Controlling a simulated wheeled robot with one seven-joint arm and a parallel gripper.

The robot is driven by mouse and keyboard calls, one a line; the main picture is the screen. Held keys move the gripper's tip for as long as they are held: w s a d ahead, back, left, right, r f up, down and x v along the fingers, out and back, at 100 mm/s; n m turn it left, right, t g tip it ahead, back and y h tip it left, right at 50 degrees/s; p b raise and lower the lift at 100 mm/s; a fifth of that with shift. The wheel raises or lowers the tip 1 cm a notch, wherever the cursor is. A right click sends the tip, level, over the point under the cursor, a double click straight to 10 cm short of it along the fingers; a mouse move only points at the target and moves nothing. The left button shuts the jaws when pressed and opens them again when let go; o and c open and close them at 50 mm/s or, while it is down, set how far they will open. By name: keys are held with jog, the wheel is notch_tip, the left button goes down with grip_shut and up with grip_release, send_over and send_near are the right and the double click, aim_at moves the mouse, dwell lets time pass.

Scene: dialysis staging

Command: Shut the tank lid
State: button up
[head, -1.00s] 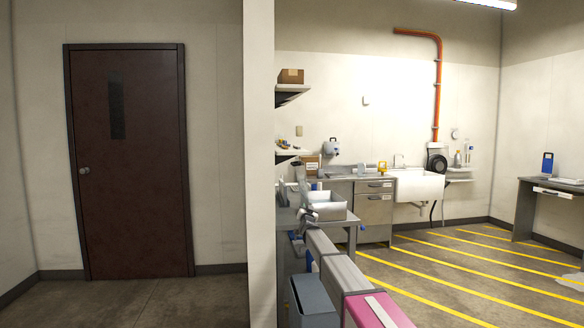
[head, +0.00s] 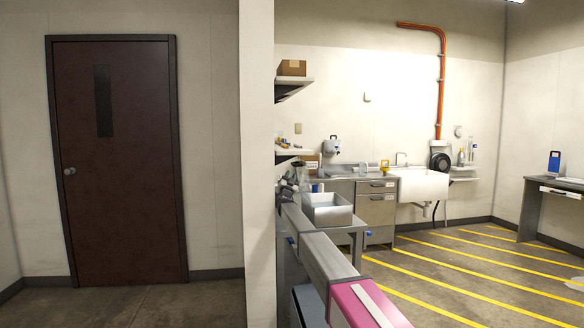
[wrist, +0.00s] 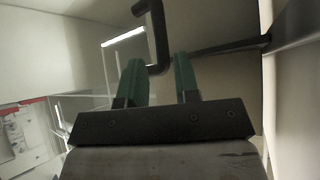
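An open-topped steel box (head: 327,216), which looks like the tank, stands on a grey bench in the head view. Its inside shows from above, and I cannot make out a lid on it there. In the wrist view, the two green fingers of my gripper (wrist: 159,62) stand apart with a gap between them. A dark bent handle (wrist: 157,30) reaches down to the gap, with space visible on both sides of it. Whether it belongs to the tank lid, and how near it is in depth, I cannot tell.
A steel cabinet (head: 376,212) and a white sink (head: 421,186) stand along the back wall. Wall shelves (head: 292,86) jut out above the bench. A partition wall end (head: 257,160) stands close on the left. Yellow-striped floor (head: 470,270) lies open at the right.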

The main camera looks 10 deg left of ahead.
jog(key=x, duration=0.7)
jog(key=shift+w+r, duration=0.15)
jog(key=shift+w, duration=0.1)
grip_shut()
